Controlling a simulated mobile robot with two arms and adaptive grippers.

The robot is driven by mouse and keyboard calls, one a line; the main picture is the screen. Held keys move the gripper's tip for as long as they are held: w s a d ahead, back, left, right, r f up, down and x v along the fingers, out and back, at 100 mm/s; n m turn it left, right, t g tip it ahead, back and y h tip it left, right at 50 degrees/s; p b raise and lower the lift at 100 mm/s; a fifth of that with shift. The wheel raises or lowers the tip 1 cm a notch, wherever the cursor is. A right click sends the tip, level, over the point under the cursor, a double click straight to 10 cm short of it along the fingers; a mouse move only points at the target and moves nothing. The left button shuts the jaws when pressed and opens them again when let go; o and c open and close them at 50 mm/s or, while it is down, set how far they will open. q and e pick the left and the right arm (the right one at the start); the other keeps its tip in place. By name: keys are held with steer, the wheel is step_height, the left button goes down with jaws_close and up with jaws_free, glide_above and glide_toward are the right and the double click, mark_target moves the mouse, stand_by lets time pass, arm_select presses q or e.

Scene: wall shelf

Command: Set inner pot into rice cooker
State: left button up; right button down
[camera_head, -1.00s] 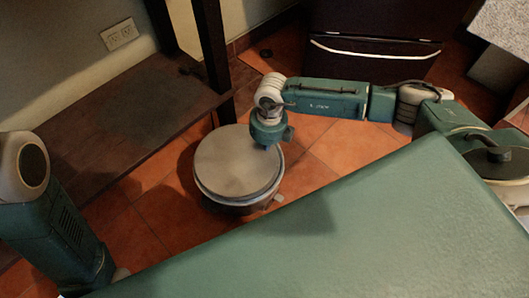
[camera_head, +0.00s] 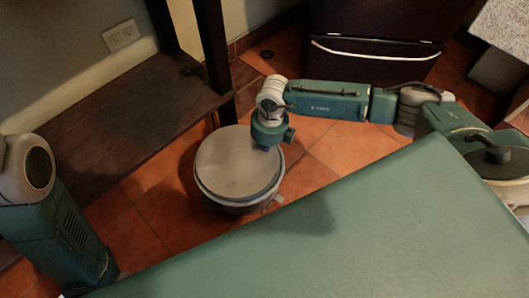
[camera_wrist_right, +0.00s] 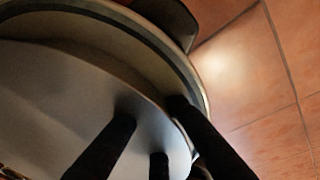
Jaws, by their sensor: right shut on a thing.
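The inner pot (camera_head: 237,160) shows as a broad, round, light-grey shape over the rice cooker (camera_head: 236,209), which stands on the floor. In the right wrist view, the pot (camera_wrist_right: 55,120) fills the lower left, with the cooker's rim (camera_wrist_right: 150,38) curving close around it. My right gripper (camera_wrist_right: 148,115) is shut on the pot's edge, its dark fingers at the rim. In the head view its fingertips are hidden at the pot's upper right. How deep the pot sits in the cooker cannot be told. My left gripper is out of view.
A dark wooden shelf (camera_head: 125,115) with a post (camera_head: 213,60) stands close on the left and behind the cooker. A dark cabinet (camera_head: 375,25) is at the back. Tiled floor (camera_head: 335,150) is clear to the right of the cooker.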

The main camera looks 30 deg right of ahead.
steer(key=shift+s+d+f+p, duration=0.3)
steer(key=shift+s+d+f, duration=0.15)
steer(key=shift+d+f, duration=0.15)
stand_by(0.3)
steer(key=shift+s+d, duration=0.1)
steer(key=shift+d, duration=0.05)
stand_by(0.7)
steer(key=c, duration=1.8)
jaws_free()
steer(key=shift+c, duration=0.2)
steer(key=shift+a, duration=0.35)
step_height(320, 180, up, 13)
steer(key=shift+w+d, duration=0.4)
steer(key=shift+w, duration=0.05)
